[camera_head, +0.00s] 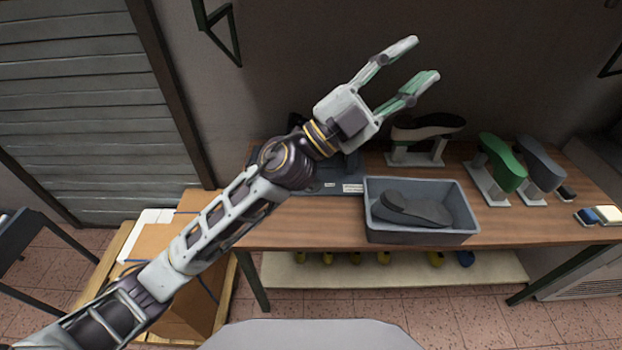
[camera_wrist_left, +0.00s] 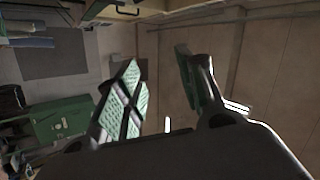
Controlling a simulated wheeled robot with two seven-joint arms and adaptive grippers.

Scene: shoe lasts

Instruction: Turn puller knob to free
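A dark device (camera_head: 348,170) with a flat base and small white labels stands on the workbench, left of the grey bin. My left arm and wrist cover much of it, and I cannot make out a knob on it. My left gripper (camera_head: 424,60) is open and empty. It is raised in front of the back wall, above the bench, pointing up and right. In the left wrist view the fingers (camera_wrist_left: 157,57) are spread with nothing between them, and no puller shows there. My right gripper is not in view.
A grey bin (camera_head: 455,236) holding a dark shoe last (camera_head: 412,210) sits on the wooden workbench (camera_head: 300,232). A black last (camera_head: 428,128), a green last (camera_head: 503,160) and a grey last (camera_head: 541,163) stand behind and right. Cardboard (camera_head: 160,245) lies at left.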

